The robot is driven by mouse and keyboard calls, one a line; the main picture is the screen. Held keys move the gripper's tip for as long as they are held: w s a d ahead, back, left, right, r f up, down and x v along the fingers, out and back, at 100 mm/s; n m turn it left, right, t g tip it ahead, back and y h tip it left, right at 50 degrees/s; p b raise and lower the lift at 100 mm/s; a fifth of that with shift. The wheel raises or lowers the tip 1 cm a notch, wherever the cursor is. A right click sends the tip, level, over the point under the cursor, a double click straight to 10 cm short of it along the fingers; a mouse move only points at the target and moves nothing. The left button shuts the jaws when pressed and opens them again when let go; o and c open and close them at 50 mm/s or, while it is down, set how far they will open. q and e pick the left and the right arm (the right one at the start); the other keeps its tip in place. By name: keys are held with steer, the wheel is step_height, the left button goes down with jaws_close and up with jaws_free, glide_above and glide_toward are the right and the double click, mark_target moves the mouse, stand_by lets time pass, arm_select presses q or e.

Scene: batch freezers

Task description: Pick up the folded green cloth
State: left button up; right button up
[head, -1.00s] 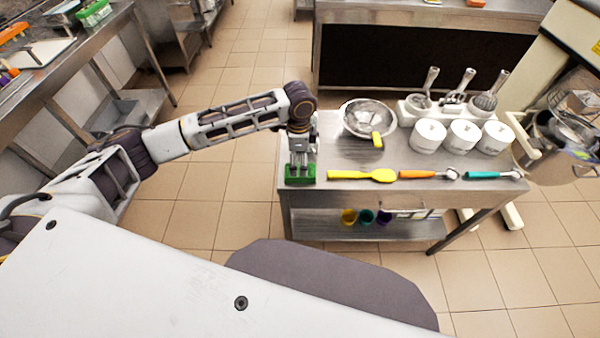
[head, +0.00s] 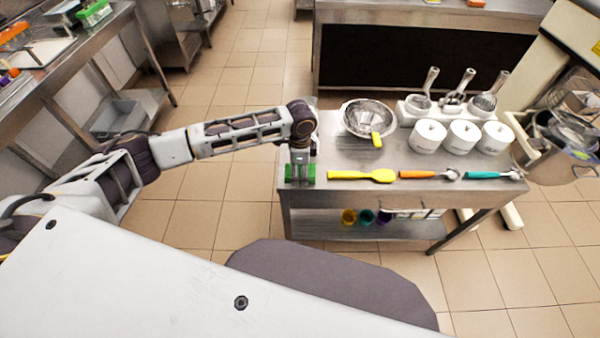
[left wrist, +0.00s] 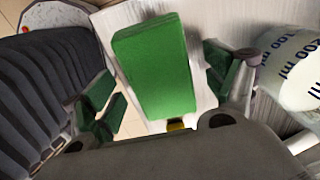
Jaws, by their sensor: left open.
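The folded green cloth (left wrist: 155,65) lies on the metal table in the left wrist view, as a thick flat block. In the head view the cloth (head: 300,178) shows as green at the table's front left corner, mostly hidden by my gripper. My left gripper (head: 300,172) points down over it. In the left wrist view the left gripper (left wrist: 158,88) is open, with one green-padded finger on each side of the cloth and visible gaps. Whether the fingertips touch the table I cannot tell. My right gripper is in neither current view.
A yellow spatula (head: 362,176), an orange-handled scoop (head: 428,174) and a teal-handled scoop (head: 492,174) lie to the right. A metal bowl (head: 357,116) and white lidded jars (head: 428,136) stand behind.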

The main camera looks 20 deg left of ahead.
mark_target(300, 170)
stand_by(0.3)
arm_select(q)
steer(key=c, duration=1.1)
steer(key=shift+r, duration=0.2)
step_height(300, 170, up, 10)
steer(key=shift+f, duration=0.15)
steer(key=shift+n, duration=0.3)
stand_by(0.5)
